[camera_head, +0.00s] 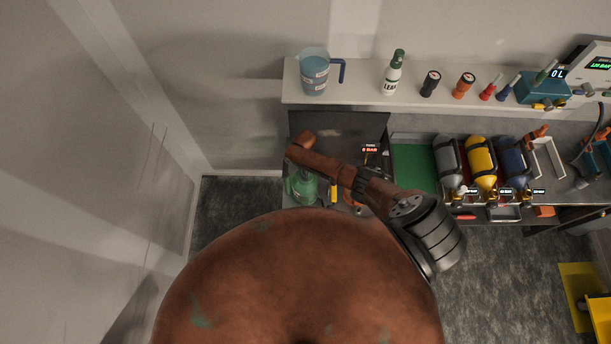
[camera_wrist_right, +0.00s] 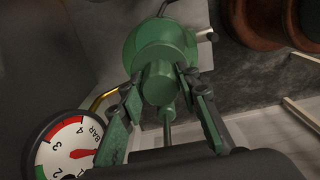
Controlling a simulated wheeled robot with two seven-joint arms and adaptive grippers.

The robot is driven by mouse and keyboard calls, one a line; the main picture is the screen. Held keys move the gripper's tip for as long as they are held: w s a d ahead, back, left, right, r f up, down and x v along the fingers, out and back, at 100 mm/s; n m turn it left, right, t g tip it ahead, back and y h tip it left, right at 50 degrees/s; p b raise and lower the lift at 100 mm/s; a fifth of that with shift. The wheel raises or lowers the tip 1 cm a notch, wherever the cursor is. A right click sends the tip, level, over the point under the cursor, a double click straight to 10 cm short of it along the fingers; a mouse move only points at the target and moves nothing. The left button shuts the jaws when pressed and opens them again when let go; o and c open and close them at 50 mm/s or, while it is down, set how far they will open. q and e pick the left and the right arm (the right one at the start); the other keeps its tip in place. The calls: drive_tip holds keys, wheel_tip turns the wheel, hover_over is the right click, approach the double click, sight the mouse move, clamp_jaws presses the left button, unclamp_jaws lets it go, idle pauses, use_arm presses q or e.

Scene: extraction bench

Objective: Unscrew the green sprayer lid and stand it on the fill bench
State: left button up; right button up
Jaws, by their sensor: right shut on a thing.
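The green sprayer (camera_head: 302,188) stands at the left end of the bench in the head view, partly covered by my right arm. In the right wrist view the sprayer's rounded green body (camera_wrist_right: 146,38) lies behind its green lid (camera_wrist_right: 158,84). My right gripper (camera_wrist_right: 160,90) has one finger on each side of the lid and is shut on it. The lid still appears to be at the sprayer's top; I cannot tell how loose it is. My right gripper's fingers are hidden in the head view. My left gripper is in neither view.
A pressure gauge (camera_wrist_right: 72,148) sits close beside the right fingers. A green mat (camera_head: 413,168) on the bench is bare. Grey, yellow (camera_head: 482,163) and blue cylinders lie right of it. A shelf (camera_head: 360,96) above holds a jug (camera_head: 314,75), a bottle (camera_head: 393,75) and small tools.

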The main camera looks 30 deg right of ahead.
drive_tip(key=o, duration=1.3)
drive_tip(key=m, duration=0.3)
drive_tip(key=shift+m+p, duration=0.3)
drive_tip(key=shift+p, duration=0.1)
drive_tip(key=shift+c, duration=0.5)
clamp_jaws()
